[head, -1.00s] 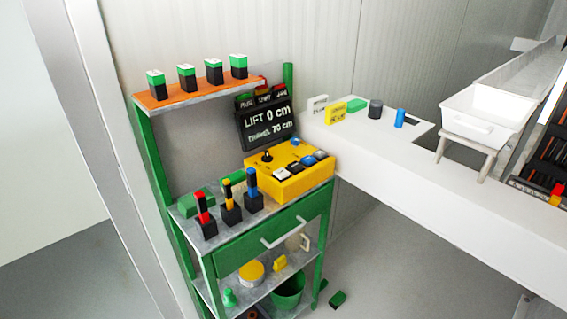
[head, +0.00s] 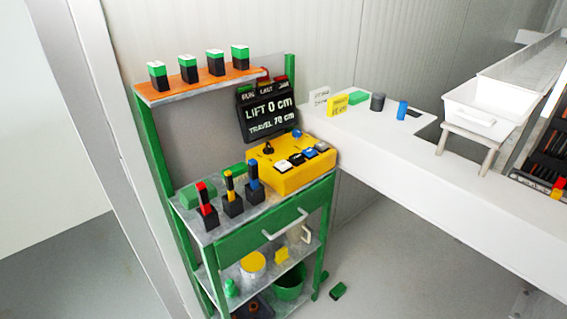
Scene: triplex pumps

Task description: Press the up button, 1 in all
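A yellow control box (head: 300,176) sits on the right end of the green cart's upper shelf. Its sloped top carries a row of push buttons: a white one (head: 283,167), a dark one (head: 297,159), a blue one (head: 309,153) and another pale one (head: 321,146). Which is the up button cannot be read at this size. A small black lever (head: 268,147) and a blue knob (head: 296,133) stand behind them. The black display (head: 267,111) above the box reads LIFT 0 cm and TRAVEL 70 cm. Neither of my grippers is in view.
Three black holders with red, yellow and blue handles (head: 231,197) stand left of the box. Several green-topped batteries (head: 187,69) line the orange top shelf. A drawer handle (head: 284,224) juts forward below. A white counter (head: 370,145) adjoins at right. A green block (head: 338,290) lies on the floor.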

